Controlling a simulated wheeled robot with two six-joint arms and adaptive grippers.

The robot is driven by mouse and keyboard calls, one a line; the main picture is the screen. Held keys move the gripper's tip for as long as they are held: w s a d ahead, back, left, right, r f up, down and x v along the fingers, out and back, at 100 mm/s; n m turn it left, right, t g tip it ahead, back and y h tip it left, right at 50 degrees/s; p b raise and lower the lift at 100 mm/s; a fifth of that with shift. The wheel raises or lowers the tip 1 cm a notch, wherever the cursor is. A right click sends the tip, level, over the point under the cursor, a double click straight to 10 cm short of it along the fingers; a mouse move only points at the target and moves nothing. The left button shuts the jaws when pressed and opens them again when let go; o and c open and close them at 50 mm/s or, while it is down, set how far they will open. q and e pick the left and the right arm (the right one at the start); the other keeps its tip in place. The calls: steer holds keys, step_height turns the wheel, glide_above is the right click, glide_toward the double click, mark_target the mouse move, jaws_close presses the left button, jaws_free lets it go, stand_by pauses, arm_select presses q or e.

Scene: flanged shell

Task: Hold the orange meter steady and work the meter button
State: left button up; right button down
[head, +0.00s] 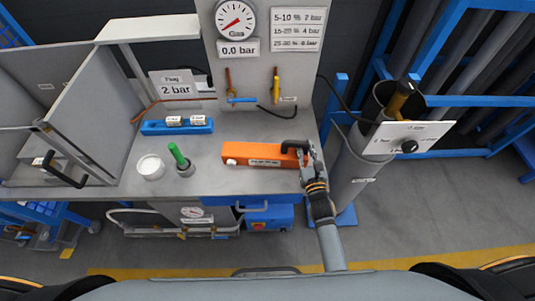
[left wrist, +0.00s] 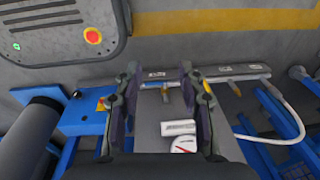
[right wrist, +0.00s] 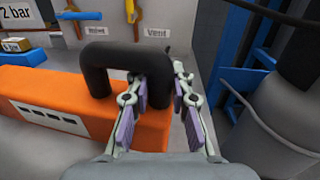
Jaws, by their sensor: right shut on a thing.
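The orange meter (head: 262,153) lies on the grey bench near its front right. It has a black handle (head: 292,145) at its right end and a small white round part (head: 231,162) at its left end, which may be the button. My right gripper (head: 308,160) is shut on the handle. In the right wrist view its fingers (right wrist: 157,82) are at the right leg of the handle (right wrist: 108,50), with the orange body (right wrist: 60,105) to the left. My left gripper (left wrist: 160,82) shows only in the left wrist view, with its fingers apart and nothing between them.
A white round pot (head: 151,167), a green-topped tool (head: 179,156) and a blue block (head: 177,127) stand left of the meter. A gauge panel (head: 240,60) rises behind. A grey open cabinet (head: 85,100) is at the left; a white plate with a black knob (head: 409,140) is at the right.

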arm_select(q)
steer(key=shift+c, duration=0.4)
